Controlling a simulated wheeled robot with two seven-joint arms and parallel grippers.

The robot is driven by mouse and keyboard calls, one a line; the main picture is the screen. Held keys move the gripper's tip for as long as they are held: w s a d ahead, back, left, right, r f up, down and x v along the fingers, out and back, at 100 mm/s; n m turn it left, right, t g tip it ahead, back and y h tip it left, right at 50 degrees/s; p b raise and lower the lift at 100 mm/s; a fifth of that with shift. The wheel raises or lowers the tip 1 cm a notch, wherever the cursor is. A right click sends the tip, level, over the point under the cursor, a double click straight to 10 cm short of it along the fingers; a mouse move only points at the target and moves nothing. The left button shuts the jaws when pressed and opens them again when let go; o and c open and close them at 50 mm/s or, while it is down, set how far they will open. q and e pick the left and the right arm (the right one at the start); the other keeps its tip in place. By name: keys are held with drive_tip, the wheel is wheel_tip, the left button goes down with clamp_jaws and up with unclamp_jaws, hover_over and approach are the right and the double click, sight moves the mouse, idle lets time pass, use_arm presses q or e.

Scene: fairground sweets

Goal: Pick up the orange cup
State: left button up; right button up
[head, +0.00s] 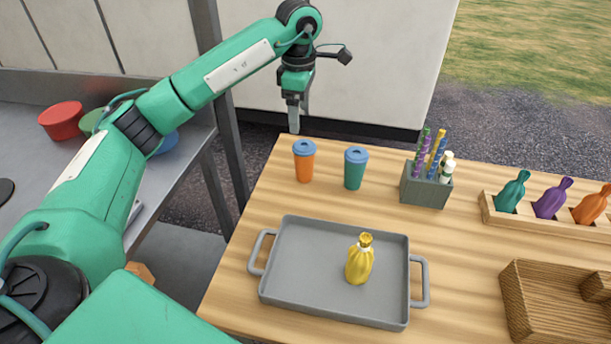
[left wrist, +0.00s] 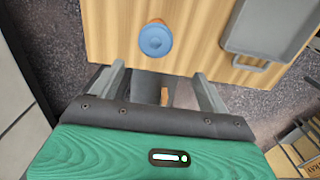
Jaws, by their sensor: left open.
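The orange cup (head: 304,164) with a blue lid stands upright near the far left edge of the wooden table. It also shows from above in the left wrist view (left wrist: 155,38), just beyond the fingertips. My left gripper (head: 294,118) points down behind the cup and above the table edge, apart from it. In the left wrist view its fingers (left wrist: 160,68) are spread with nothing between them. My right gripper is not in view.
A teal cup (head: 354,170) stands close right of the orange cup. A grey tray (head: 300,290) holds a yellow bottle (head: 359,262). A dark holder (head: 426,190) with sticks, a bottle rack (head: 545,226) and a wooden box (head: 530,300) stand to the right.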

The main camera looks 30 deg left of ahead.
sight(301, 146)
use_arm(q)
drive_tip(key=shift+f, duration=0.85)
wheel_tip(301, 146, down, 8)
drive_tip(key=shift+w+f+p, duration=0.1)
drive_tip(key=shift+p, duration=0.2)
drive_tip(key=shift+w+d+f, duration=0.1)
drive_tip(key=shift+d+f, duration=0.05)
drive_tip(key=shift+f, duration=0.3)
drive_tip(key=f, duration=0.2)
drive_tip(key=f+p, duration=0.1)
drive_tip(key=shift+w+d+f, duration=0.1)
drive_tip(key=shift+w+f, duration=0.25)
drive_tip(key=shift+f, duration=0.35)
drive_tip(key=c, duration=1)
drive_tip(key=shift+c, duration=0.6)
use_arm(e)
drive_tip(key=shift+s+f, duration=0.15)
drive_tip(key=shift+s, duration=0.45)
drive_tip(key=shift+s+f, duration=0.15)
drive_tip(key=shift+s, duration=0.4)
use_arm(q)
drive_tip(key=shift+r, duration=0.15)
